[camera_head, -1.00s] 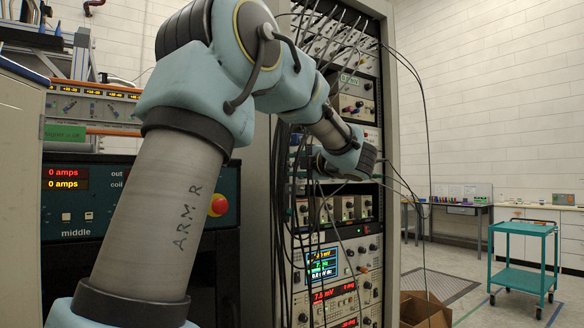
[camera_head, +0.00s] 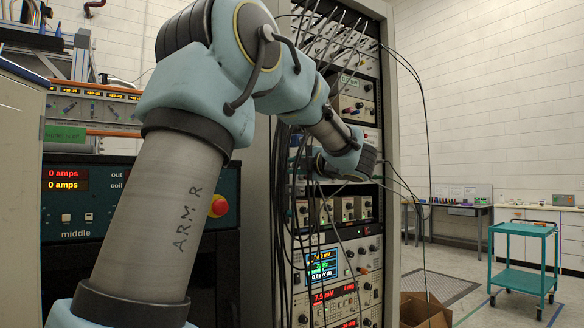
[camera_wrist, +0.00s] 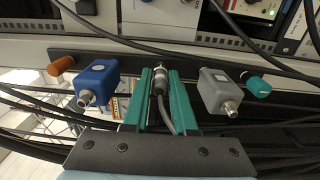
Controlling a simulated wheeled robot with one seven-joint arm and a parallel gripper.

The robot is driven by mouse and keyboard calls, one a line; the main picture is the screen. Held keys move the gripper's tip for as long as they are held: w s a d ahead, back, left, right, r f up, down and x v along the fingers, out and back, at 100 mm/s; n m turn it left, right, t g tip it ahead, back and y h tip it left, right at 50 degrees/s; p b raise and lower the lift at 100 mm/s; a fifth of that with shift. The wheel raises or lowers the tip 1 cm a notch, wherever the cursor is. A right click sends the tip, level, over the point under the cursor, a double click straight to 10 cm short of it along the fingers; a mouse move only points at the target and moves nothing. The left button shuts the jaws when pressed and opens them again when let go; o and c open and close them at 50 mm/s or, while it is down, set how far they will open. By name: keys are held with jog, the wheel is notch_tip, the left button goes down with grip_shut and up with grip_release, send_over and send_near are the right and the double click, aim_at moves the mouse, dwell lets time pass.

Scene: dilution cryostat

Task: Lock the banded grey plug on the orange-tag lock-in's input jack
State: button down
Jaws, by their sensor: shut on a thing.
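In the wrist view, my gripper (camera_wrist: 160,75) has two teal fingers shut on a plug (camera_wrist: 159,82) with a silvery metal body and a dark ring. Its grey cable (camera_wrist: 166,118) runs back between the fingers. The plug points away from me toward the rack front, and I cannot tell whether it touches a jack. The jack is hidden or too small to make out. In the head view, my gripper is hidden among the cables by the rack. No orange tag can be made out with certainty.
In the wrist view, a blue box (camera_wrist: 94,82) and a grey box (camera_wrist: 217,92), each with a metal connector, flank the fingers. An orange-brown cylinder (camera_wrist: 60,65) and a teal knob (camera_wrist: 258,86) lie farther out. Black cables cross nearby. A teal cart (camera_head: 525,243) stands right.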

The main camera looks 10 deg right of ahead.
jog(key=shift+s+d, duration=0.1)
jog(key=shift+s, duration=0.05)
jog(key=shift+s+d+b, duration=0.25)
jog(key=shift+s+b, duration=0.05)
jog(key=shift+s, duration=0.3)
jog(key=shift+b+v, duration=0.7)
jog(key=shift+v, duration=2.05)
